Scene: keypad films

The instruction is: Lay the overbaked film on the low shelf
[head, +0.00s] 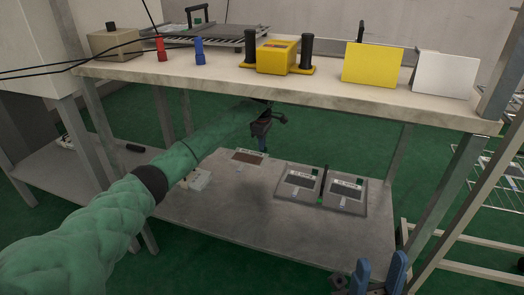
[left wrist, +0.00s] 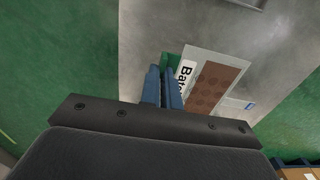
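The film with a brown panel (head: 248,157), which looks like the overbaked one, is level, at or just above the far part of the low shelf (head: 260,225). In the left wrist view the film (left wrist: 215,85) shows dark spots and a label partly hidden by a finger. My left gripper (head: 262,143) reaches under the tabletop to the film's edge. Its blue fingers (left wrist: 163,80) are close together at a green tab (left wrist: 173,60) and seem shut on it. I cannot tell whether the film touches the shelf. My right gripper (head: 379,275) is open and empty at the bottom.
Two grey-panelled films (head: 299,182) (head: 345,189) lie on the shelf's right side. A small whitish object (head: 196,180) is at its left. The tabletop above carries a yellow device (head: 277,57), a yellow panel (head: 371,65) and a white panel (head: 446,75). The shelf's front middle is clear.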

